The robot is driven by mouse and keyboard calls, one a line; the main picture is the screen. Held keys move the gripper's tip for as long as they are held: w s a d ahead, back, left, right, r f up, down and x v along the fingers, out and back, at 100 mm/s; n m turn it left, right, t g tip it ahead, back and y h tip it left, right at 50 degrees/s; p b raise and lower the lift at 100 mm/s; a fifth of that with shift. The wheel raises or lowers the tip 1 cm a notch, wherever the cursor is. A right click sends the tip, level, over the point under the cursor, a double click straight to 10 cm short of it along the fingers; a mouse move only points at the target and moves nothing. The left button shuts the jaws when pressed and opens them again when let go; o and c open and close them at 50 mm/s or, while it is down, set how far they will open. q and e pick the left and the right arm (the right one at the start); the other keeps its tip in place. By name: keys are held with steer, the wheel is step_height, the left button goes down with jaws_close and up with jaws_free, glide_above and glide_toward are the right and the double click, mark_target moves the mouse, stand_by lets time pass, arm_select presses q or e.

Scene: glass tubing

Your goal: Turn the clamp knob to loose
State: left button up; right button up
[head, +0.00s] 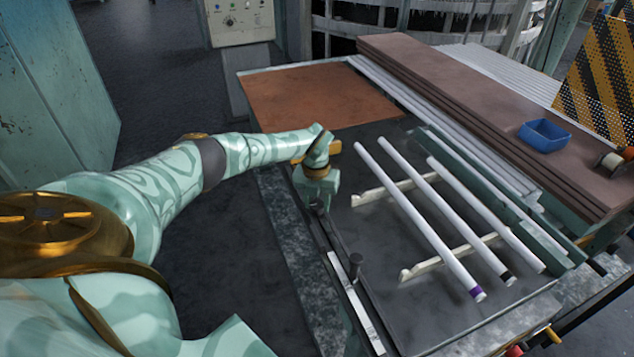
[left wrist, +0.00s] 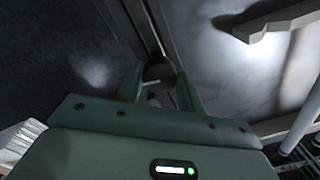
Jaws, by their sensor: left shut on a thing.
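My left gripper (head: 318,203) points down over a dark rail at the left edge of the work table. It is shut on a dark round knob, the clamp knob (left wrist: 158,69), which shows between the two fingers (left wrist: 160,88) in the left wrist view. In the head view the gripper mostly hides this knob. I cannot tell from its round top how far it is turned. My right gripper is not in view.
Several white tubes (head: 420,220) lie across two pale notched supports (head: 450,258) right of the gripper. A pale scale strip (head: 355,305) lies along the rail. A blue tray (head: 544,136) sits on brown boards (head: 480,115). A rust-brown plate (head: 320,95) lies at the back.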

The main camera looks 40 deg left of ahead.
mark_target(316, 203)
arm_select(q)
steer(key=shift+w+r, duration=0.1)
steer(key=shift+w, duration=0.05)
steer(key=o, duration=1)
steer(key=r+p, duration=0.2)
steer(key=r, duration=1.4)
steer(key=shift+a+r, duration=0.1)
steer(key=shift+a, duration=0.1)
